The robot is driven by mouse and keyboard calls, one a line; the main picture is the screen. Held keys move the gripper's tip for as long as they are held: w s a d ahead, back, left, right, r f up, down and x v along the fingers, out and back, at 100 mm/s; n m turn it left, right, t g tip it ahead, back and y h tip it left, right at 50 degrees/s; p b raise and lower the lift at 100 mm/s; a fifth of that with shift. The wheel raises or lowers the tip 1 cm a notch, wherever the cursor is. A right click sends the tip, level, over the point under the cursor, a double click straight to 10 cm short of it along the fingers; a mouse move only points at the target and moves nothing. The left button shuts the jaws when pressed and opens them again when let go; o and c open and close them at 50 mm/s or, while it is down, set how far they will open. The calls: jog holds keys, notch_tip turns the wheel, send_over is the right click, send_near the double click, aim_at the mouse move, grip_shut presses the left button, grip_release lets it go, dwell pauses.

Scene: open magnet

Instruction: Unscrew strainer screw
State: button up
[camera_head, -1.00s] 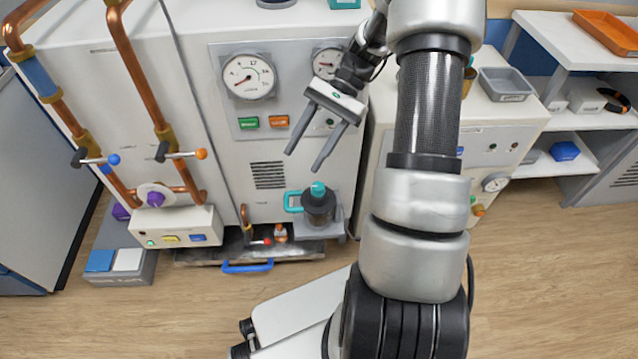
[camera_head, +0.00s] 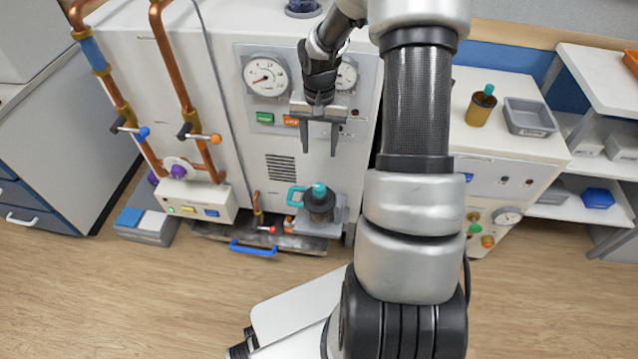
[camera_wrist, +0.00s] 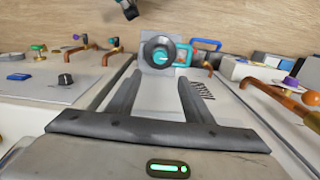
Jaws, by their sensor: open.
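A dark cylindrical body with a teal knob (camera_head: 319,189) on top stands low at the front of the white machine, on a grey ledge. It looks like the strainer with its screw. A teal loop handle (camera_head: 296,196) is at its left. In the wrist view the round dark top with its teal centre (camera_wrist: 161,54) shows beyond my fingertips, near the middle. My gripper (camera_head: 320,150) is open and empty, fingers pointing down, above the knob and apart from it. In the wrist view its two fingers (camera_wrist: 160,82) are spread with nothing between them.
Gauges (camera_head: 265,77) and green and orange buttons sit on the panel behind my gripper. Copper pipes (camera_head: 175,60) with valve levers run down at the left. A blue handle (camera_head: 253,248) sticks out below. A grey tray (camera_head: 530,117) lies on the right cabinet. The floor in front is clear.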

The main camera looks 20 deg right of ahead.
aim_at(319, 186)
notch_tip(319, 186, down, 16)
jog(key=b, duration=0.3)
jog(key=c, duration=1.1)
